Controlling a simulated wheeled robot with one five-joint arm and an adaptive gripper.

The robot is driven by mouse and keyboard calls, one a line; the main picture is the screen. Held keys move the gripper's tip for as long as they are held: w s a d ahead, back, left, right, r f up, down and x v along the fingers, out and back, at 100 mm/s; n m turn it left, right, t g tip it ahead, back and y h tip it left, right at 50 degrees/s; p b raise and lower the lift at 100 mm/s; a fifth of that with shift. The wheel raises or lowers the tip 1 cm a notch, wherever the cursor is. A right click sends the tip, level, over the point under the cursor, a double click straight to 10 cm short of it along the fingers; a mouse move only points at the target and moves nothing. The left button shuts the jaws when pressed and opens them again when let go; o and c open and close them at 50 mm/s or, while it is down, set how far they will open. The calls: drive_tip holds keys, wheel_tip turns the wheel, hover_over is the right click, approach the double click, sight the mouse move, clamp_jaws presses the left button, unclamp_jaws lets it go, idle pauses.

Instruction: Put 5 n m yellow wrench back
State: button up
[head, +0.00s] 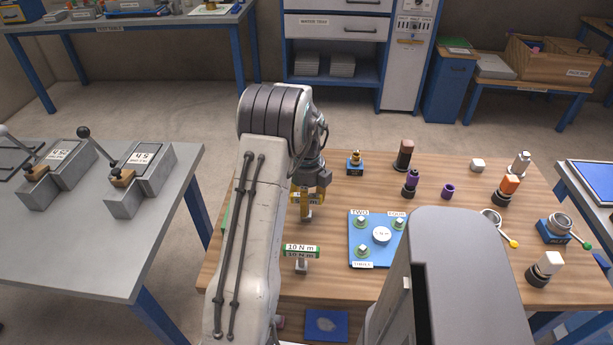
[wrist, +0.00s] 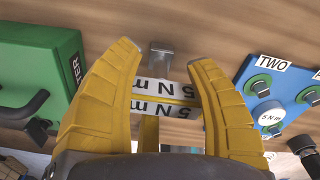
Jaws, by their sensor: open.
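The 5 N m yellow wrench shows in the wrist view as a white-and-yellow "5 N m" label (wrist: 170,90) by a grey metal block (wrist: 161,60). In the head view its yellow body (head: 307,198) is at the left part of the wooden table, partly hidden by my arm. My gripper (wrist: 166,56) is open, with its yellow fingers on either side of the label. Small gaps seem to remain between fingers and label. In the head view my gripper (head: 313,183) is right over the wrench. I cannot tell how the wrench is supported.
A green "10 N m" wrench (head: 300,250) stands nearer on the wooden table. A blue plate (head: 361,229) with green-ringed bolts lies to the right; it also shows in the wrist view (wrist: 249,72). A green box (wrist: 30,65) is at the left there. Several bottles and parts stand further right.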

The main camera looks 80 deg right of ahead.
drive_tip(key=r, duration=0.9)
drive_tip(key=shift+d+r+b, duration=0.1)
drive_tip(key=shift+d+b, duration=0.1)
drive_tip(key=shift+b, duration=0.15)
drive_tip(key=shift+r, duration=0.25)
drive_tip(key=shift+w+r, duration=0.1)
drive_tip(key=shift+w, duration=0.1)
drive_tip(key=w+a+r+n+h, duration=0.1)
drive_tip(key=w+a+r+n, duration=0.3)
drive_tip(key=w+a+n, duration=0.5)
drive_tip(key=w+a+r+n, duration=0.3)
drive_tip(key=w+a+n, duration=0.3)
drive_tip(key=w, duration=0.5)
drive_tip(key=w+a+r+n+t, duration=0.15)
drive_tip(key=w+a+n, duration=0.45)
drive_tip(key=a+n, duration=0.6)
drive_tip(key=s+a+n+t, duration=0.1)
drive_tip(key=s+a+n, duration=0.2)
drive_tip(key=a+n, duration=0.6)
drive_tip(key=s+a+f+n+t, duration=0.1)
drive_tip(key=s+a+n, duration=0.2)
drive_tip(key=a+n, duration=0.7)
drive_tip(key=shift+a+f+n+y, duration=0.2)
drive_tip(key=shift+f+n+y, duration=0.1)
drive_tip(key=shift+n, duration=0.7)
